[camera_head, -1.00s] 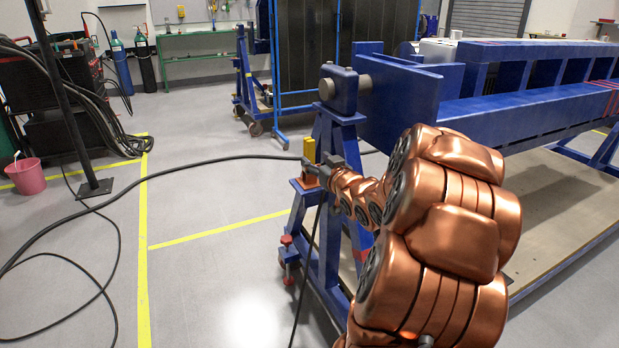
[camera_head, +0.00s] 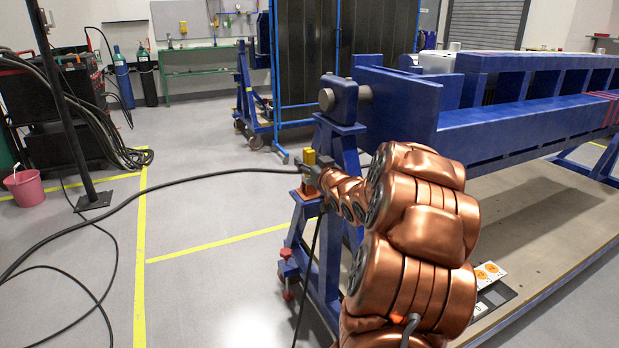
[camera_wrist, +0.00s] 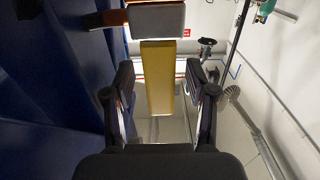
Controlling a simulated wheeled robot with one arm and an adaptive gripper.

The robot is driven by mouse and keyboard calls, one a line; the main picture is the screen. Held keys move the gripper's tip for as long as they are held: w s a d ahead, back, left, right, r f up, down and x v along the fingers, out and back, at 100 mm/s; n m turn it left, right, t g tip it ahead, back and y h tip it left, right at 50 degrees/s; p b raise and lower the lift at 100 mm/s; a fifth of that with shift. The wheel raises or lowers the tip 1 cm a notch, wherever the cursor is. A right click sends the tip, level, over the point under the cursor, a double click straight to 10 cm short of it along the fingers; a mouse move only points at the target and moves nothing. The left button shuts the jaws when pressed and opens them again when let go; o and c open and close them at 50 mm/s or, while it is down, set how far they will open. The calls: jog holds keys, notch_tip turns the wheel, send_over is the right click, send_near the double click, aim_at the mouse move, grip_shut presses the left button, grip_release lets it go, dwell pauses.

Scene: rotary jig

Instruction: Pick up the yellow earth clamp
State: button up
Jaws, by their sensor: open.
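The yellow earth clamp (camera_head: 309,157) sits at the top of the blue stand at the end of the jig, partly hidden by my gripper. In the wrist view it shows as a yellow bar (camera_wrist: 158,78) with a pale grey and orange block above it. My gripper (camera_head: 311,174) is at the clamp, at the end of my copper arm. In the wrist view the open jaws (camera_wrist: 160,88) stand on either side of the yellow bar, with a gap at each side. I cannot tell how deep the bar sits between the fingertips.
The blue jig beam (camera_head: 520,120) runs off to the right. A black cable (camera_head: 170,184) hangs from the stand area across the floor to the left. The blue stand (camera_head: 304,235) is below my gripper. A pink bucket (camera_head: 24,188) stands far left.

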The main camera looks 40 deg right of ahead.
jog(key=shift+w+d, duration=0.1)
jog(key=shift+w, duration=0.05)
jog(key=shift+c, duration=0.3)
grip_shut()
dwell(0.4)
